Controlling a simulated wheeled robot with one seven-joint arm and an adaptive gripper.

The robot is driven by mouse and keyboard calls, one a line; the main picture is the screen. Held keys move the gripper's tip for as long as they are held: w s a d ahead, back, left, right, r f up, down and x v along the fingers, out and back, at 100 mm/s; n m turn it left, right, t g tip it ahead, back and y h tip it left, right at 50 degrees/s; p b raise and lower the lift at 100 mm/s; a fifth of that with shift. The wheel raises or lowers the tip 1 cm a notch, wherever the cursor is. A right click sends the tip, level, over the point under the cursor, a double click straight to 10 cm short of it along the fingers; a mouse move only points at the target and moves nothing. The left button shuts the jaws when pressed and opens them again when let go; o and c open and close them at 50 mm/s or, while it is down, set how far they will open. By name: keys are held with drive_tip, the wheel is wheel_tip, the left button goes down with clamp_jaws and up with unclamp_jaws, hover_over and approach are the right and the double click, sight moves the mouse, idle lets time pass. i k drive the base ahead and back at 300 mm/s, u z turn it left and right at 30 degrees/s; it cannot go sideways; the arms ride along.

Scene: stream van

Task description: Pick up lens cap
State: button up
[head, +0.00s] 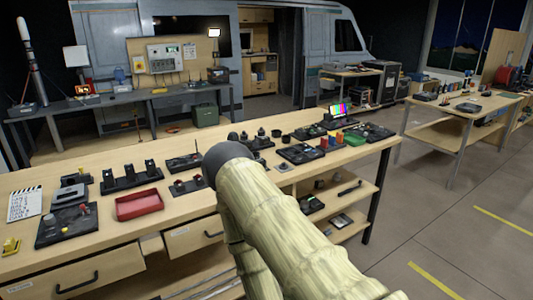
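My arm reaches from the bottom right over the near wooden workbench (265,168), ending in a dark rounded joint. No gripper fingers show; that end is hidden behind the arm or out of sight. I cannot make out a lens cap for sure. Small dark round items (262,137) stand on a black base just beyond the arm's end. A small flat item (283,167) lies on the bench right of the arm. The bench directly behind the arm is hidden.
A red tray (139,204), a clapperboard (25,204) and a black holder with upright pieces (131,179) are on the left of the bench. A small colour-bar monitor (341,109) stands at its right end. Open floor (440,245) lies to the right.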

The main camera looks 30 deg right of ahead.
sight(284, 167)
drive_tip(key=z, duration=0.55)
drive_tip(key=i, duration=0.5)
drive_tip(key=z, duration=0.55)
drive_tip(key=i, duration=1.25)
drive_tip(key=u, duration=0.1)
